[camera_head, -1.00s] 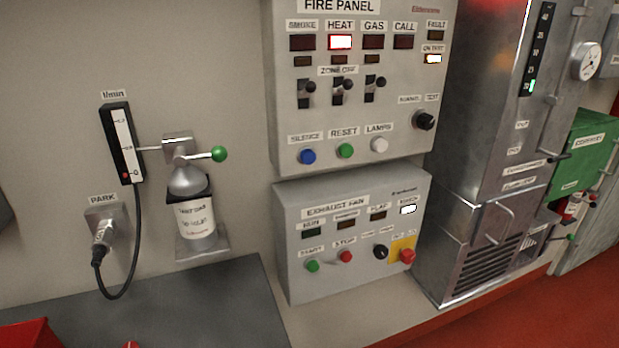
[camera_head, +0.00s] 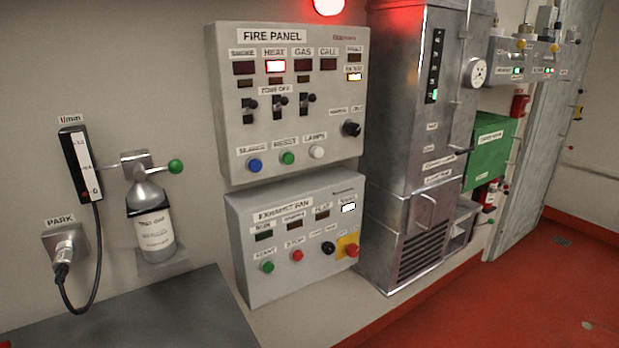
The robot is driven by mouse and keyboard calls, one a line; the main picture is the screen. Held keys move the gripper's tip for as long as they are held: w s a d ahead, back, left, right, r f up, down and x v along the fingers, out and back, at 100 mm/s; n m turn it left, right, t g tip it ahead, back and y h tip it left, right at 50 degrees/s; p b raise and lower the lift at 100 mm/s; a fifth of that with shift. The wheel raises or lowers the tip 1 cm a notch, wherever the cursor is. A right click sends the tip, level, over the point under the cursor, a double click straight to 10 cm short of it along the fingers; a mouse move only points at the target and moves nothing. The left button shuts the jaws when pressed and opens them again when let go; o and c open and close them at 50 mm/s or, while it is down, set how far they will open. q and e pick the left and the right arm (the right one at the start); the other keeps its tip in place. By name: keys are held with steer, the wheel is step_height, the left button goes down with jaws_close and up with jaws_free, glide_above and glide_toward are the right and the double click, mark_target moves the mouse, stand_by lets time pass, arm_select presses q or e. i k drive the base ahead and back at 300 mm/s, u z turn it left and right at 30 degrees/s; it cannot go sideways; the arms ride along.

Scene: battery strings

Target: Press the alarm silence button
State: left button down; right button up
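The fire panel (camera_head: 288,215) is a light grey box on the wall, left of centre in the head view. Its blue button (camera_head: 254,165), labelled SILENCE, is at the lower left of the panel. A green RESET button (camera_head: 288,158) and a white LAMPS button (camera_head: 317,152) sit to its right. The HEAT lamp (camera_head: 275,66) glows red-white, and an amber lamp (camera_head: 354,77) is lit at the right. Neither of my grippers is in view.
Below hangs the exhaust fan box (camera_head: 290,285) with several buttons. A gas bottle (camera_head: 153,230) and a cabled gauge (camera_head: 80,165) are on the wall at left. A dark bench top (camera_head: 150,315) lies below. A tall metal cabinet (camera_head: 405,120) stands right; red floor (camera_head: 530,290) is open.

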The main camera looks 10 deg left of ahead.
mark_target(255, 165)
steer(key=z, duration=0.75)
steer(key=k, duration=1)
steer(key=z, duration=0.8)
steer(key=i, duration=0.6)
steer(key=u, duration=0.7)
steer(key=i, duration=1.3)
steer(key=u, duration=1.5)
steer(key=i, duration=0.3)
steer(key=u, duration=0.35)
